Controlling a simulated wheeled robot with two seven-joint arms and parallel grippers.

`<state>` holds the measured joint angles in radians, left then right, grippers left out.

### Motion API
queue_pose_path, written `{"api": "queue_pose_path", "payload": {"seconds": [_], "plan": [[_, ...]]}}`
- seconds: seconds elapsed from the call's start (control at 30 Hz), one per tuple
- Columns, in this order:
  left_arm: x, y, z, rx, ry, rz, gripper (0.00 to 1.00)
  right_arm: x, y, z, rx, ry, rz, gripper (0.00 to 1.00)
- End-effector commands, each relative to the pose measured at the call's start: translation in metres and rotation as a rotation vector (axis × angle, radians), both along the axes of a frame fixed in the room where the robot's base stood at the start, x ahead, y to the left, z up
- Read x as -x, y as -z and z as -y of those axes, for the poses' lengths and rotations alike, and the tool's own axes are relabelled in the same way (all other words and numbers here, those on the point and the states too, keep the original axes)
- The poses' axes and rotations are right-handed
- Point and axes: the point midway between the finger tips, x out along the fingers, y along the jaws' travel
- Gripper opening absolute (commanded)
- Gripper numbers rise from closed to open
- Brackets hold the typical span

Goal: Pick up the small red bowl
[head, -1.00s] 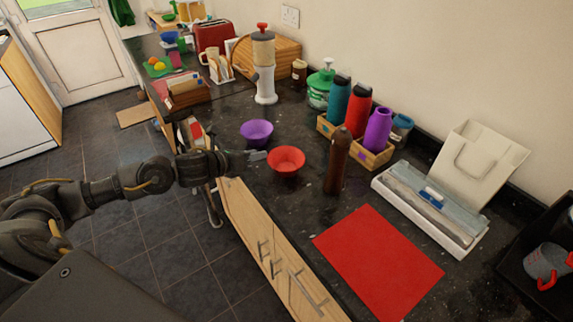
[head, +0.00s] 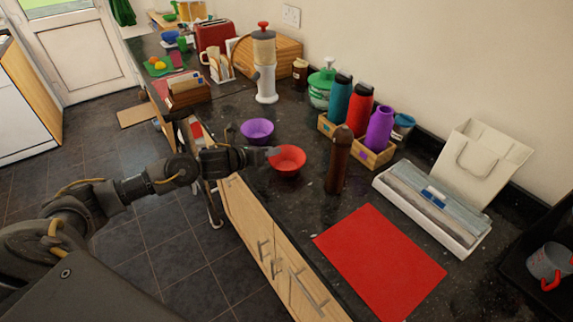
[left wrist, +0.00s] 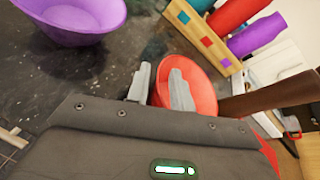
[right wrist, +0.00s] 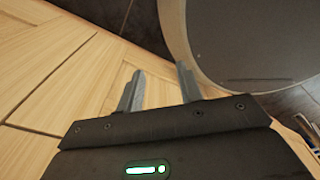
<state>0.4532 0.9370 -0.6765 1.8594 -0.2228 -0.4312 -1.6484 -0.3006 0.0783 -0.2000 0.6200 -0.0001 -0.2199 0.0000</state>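The small red bowl (head: 288,162) stands upright on the dark granite counter. My left gripper (head: 269,152) is at its left rim in the head view. In the left wrist view the red bowl (left wrist: 200,78) lies ahead; one finger of the left gripper (left wrist: 160,85) is outside the rim and the other overlaps the bowl's inside. The fingers are apart, with the rim seen between them; I cannot tell whether they touch it. My right gripper (right wrist: 160,82) is open and empty, by pale wooden cabinet fronts, and does not show in the head view.
A purple bowl (head: 257,130) stands just behind the red bowl. A brown pepper mill (head: 338,162) stands to its right. A wooden crate (head: 372,157) with several bottles is behind the mill. A flat red mat (head: 379,262) lies nearer. The counter's front edge runs close by.

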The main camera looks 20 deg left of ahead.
Motion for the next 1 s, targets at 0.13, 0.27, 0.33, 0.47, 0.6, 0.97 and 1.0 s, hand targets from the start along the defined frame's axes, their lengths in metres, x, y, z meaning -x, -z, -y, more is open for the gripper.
{"api": "queue_pose_path", "payload": {"seconds": [0.13, 0.27, 0.33, 0.47, 0.6, 0.97, 1.0], "plan": [[0.000, 0.000, 0.000, 0.000, 0.000, 0.000, 0.03, 0.000, 0.000, 0.002, 0.002, -0.001, -0.001, 0.36], [0.000, 0.000, 0.000, -0.001, 0.000, -0.001, 0.00, 0.000, 0.000, 0.003, 0.003, -0.001, 0.000, 0.36], [0.000, 0.000, 0.000, 0.000, 0.000, 0.001, 0.00, 0.000, 0.000, 0.003, 0.003, -0.001, 0.000, 0.36], [0.000, 0.000, 0.000, 0.000, -0.001, 0.000, 0.00, 0.000, 0.000, 0.003, 0.004, -0.001, 0.000, 0.36], [0.000, -0.002, -0.001, 0.000, -0.001, 0.000, 0.00, 0.000, -0.001, 0.003, 0.004, -0.001, 0.000, 0.36], [0.007, -0.046, -0.005, -0.002, 0.000, 0.000, 0.00, 0.000, -0.030, 0.003, 0.003, -0.001, 0.000, 0.36], [0.012, -0.054, -0.008, -0.003, 0.000, 0.001, 0.00, 0.000, -0.035, 0.002, 0.002, -0.001, -0.001, 0.36]]}}
